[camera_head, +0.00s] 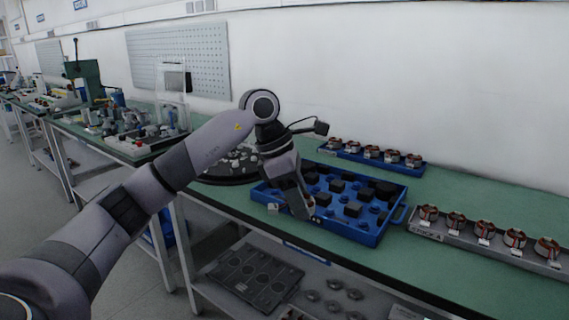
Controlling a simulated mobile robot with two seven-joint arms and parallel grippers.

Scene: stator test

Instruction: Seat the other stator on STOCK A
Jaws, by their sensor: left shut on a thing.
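My left gripper (306,212) points down over the front left part of the blue tray (386,234). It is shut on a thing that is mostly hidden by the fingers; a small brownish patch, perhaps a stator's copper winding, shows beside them. Stators with copper windings stand in a row on a grey rack (455,237) at the right and in another row on a blue rack (378,160) at the back. My right gripper is not in view.
The blue tray holds several black blocks and blue round parts. A dark round plate (226,177) with small pale parts lies left of it. The green bench top (470,194) is clear between the two racks. A lower shelf holds a dark panel (254,277).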

